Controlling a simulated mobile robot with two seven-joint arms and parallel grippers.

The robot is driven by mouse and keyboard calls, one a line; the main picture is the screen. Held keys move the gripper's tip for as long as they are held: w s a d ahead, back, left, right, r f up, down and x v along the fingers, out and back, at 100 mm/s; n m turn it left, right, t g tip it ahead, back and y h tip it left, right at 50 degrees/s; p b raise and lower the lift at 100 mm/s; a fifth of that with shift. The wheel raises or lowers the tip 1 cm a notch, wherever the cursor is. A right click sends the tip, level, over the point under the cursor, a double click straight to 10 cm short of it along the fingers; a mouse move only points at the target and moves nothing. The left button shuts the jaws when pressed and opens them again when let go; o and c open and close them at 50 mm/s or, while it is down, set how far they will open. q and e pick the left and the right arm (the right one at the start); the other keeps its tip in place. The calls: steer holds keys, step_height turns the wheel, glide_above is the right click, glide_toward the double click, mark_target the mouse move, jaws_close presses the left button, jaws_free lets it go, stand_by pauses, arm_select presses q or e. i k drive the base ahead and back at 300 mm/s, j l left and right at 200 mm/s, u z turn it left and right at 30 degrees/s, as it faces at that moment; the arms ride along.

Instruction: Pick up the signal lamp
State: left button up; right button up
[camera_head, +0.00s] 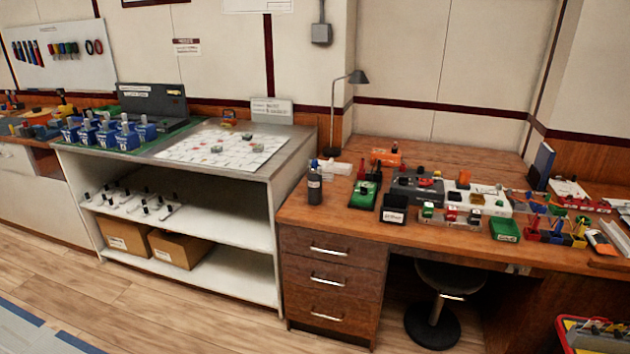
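No gripper of mine is in view. I cannot tell for sure which thing is the signal lamp. Several small parts stand at the front of the wooden desk (345,217). One has a green top (427,209), and a white one with red (451,213) stands right of it. A dark desk lamp (357,78) on a thin stem stands at the back left of the desk.
A dark bottle (314,183) stands at the desk's left. A round stool (433,322) is under the desk. A red-rimmed crate (563,335) is at lower right.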

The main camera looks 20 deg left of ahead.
mark_target(314, 181)
steer(key=i+j, duration=0.25)
steer(key=j, duration=0.15)
steer(key=i+j, duration=0.25)
steer(key=j, duration=0.15)
steer(key=i+j, duration=0.25)
steer(key=j, duration=0.15)
steer(key=i+j, duration=0.2)
steer(key=i, duration=0.2)
steer(key=i+j, duration=0.15)
steer(key=i, duration=0.3)
steer(key=i+j, duration=0.2)
steer(key=i, duration=0.2)
